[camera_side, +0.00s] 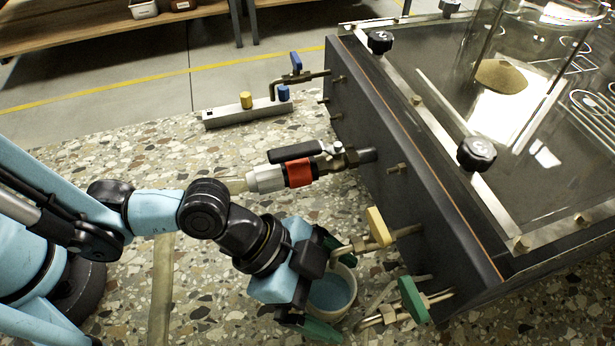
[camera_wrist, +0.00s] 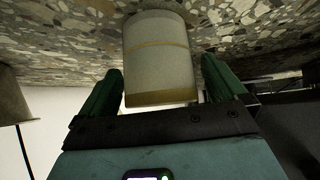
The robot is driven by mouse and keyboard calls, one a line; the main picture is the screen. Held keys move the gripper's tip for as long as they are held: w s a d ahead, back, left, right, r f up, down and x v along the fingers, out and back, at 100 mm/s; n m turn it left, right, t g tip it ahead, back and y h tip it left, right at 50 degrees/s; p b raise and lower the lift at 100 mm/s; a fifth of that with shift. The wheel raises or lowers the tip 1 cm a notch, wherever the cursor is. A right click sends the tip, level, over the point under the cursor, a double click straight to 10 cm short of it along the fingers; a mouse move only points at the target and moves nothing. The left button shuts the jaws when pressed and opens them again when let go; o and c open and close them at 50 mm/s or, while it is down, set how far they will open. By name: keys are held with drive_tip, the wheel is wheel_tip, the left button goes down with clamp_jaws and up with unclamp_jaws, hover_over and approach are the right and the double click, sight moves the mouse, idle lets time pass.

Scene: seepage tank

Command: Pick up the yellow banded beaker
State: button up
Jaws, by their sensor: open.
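The yellow banded beaker is a pale, off-white cup with a thin yellowish band (camera_wrist: 158,44) around it. In the side view the beaker (camera_side: 351,276) stands on the speckled floor near the dark tank, with blue liquid inside. In the wrist view the beaker (camera_wrist: 165,70) lies between the two green fingers. My gripper (camera_side: 338,297) is open, with one finger on each side of the beaker. In the wrist view my gripper (camera_wrist: 163,68) shows a gap at the left finger; contact on the right is unclear. Part of the beaker is hidden by my gripper in the side view.
The dark tank (camera_side: 400,210) stands close on the right. Its yellow-handled valve (camera_side: 379,227) and green-handled valve (camera_side: 413,299) stick out beside the beaker. A red-collared valve (camera_side: 299,173) lies above. A metal bar (camera_side: 225,117) carries yellow and blue caps. Floor left of it is clear.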

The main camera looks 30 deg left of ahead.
drive_tip(key=shift+d+f, duration=0.35)
drive_tip(key=shift+f, duration=0.05)
drive_tip(key=c, duration=1.2)
drive_tip(key=shift+a+r, duration=0.15)
drive_tip(key=shift+r, duration=0.05)
drive_tip(key=shift+s+v, duration=0.15)
drive_tip(key=shift+v, duration=0.45)
drive_tip(key=shift+s+v, duration=0.15)
drive_tip(key=shift+v, duration=0.45)
drive_tip(key=shift+s+a+r, duration=0.85)
drive_tip(key=shift+a+r, duration=0.1)
drive_tip(key=shift+a, duration=0.7)
drive_tip(key=shift+s+a+r, duration=0.8)
drive_tip(key=shift+a+r, duration=0.15)
drive_tip(key=shift+a, duration=0.7)
drive_tip(key=shift+s+a+r, duration=0.85)
drive_tip(key=shift+a+r, duration=0.1)
drive_tip(key=shift+a, duration=0.7)
drive_tip(key=shift+s+a+r, duration=0.1)
drive_tip(key=shift+a, duration=0.15)
